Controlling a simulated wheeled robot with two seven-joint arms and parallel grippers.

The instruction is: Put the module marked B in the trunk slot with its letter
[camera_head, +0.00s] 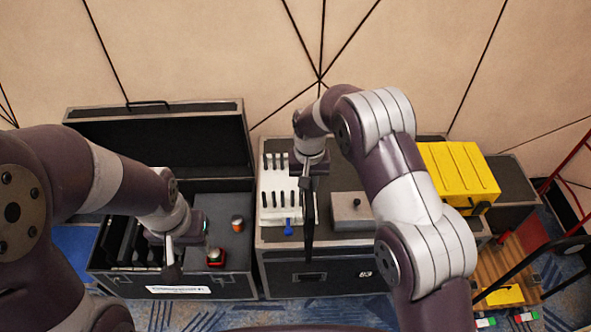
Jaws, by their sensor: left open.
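The open trunk (240,283) stands at the left with its lid (165,140) raised. Dark upright dividers and slots (128,243) fill its left part; I cannot read any slot letters. My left gripper (172,273) is open, pointing down over the trunk's front middle, just right of the slots. My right gripper (308,240) hangs over the closed case (330,270), before the white rack (270,212). A long dark thin shape shows there; I cannot tell whether it is only fingers or also a held piece. I cannot make out a module marked B.
On the case are a grey box (351,212) and a small blue item (288,227). A yellow case (455,172) and a red-framed cart (505,262) stand right.

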